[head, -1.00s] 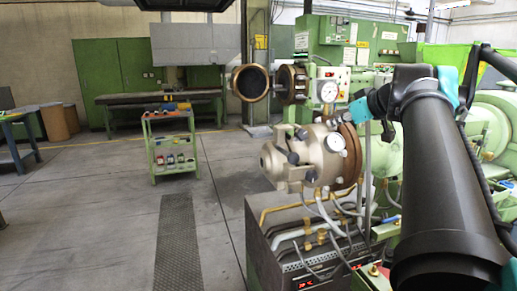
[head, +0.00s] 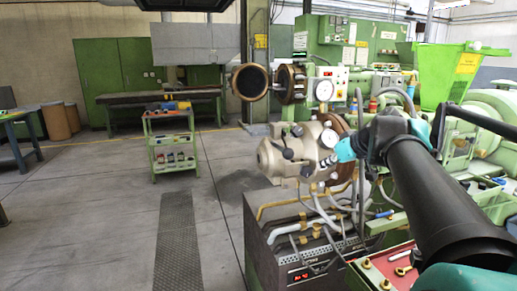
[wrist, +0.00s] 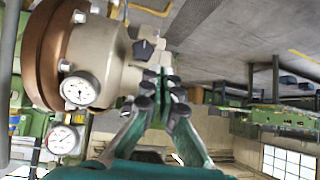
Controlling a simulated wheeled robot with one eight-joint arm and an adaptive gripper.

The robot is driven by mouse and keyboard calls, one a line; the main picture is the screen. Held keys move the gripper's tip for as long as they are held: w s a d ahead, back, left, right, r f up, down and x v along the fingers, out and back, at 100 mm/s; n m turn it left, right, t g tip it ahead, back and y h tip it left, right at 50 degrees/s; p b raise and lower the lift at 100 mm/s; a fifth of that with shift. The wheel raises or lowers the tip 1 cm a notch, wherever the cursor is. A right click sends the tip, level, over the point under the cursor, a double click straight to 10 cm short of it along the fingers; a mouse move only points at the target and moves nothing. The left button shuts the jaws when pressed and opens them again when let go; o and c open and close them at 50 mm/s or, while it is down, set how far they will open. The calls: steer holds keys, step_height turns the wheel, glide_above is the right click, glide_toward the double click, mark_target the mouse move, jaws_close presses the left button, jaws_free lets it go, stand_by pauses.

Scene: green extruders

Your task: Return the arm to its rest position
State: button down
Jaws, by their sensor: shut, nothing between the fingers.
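My arm (head: 430,190) reaches in from the right of the head view. It is a dark link with teal joints. My gripper (head: 308,176) is at its far end, in front of the extruder head (head: 272,160), a beige metal cylinder with knobs and a gauge. In the wrist view my gripper (wrist: 160,80) shows two teal fingers with dark joints, their tips together and nothing between them. The extruder head (wrist: 118,45) is close beside and behind the fingertips there. I cannot tell whether they touch.
Below my gripper are hoses and a control cabinet (head: 300,262). A red-topped cart (head: 385,272) with small items stands at the lower right. A green bin (head: 450,75) and machines fill the right. A green trolley (head: 172,145) stands left of centre; floor around it is clear.

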steer(key=s+f+m+g+h, duration=0.1)
steer(key=s+f, duration=0.3)
steer(key=f, duration=0.6)
steer(key=s+f+m+g+h, duration=0.2)
steer(key=s+f, duration=0.2)
steer(key=f, duration=0.6)
steer(key=s+a+f+m+g+h, duration=0.1)
steer(key=s+f, duration=0.3)
steer(key=f, duration=0.7)
steer(key=shift+s+m+g+h, duration=0.3)
steer(key=shift+s+m+g, duration=0.1)
steer(key=shift+m, duration=0.1)
steer(key=c, duration=2.3)
jaws_free()
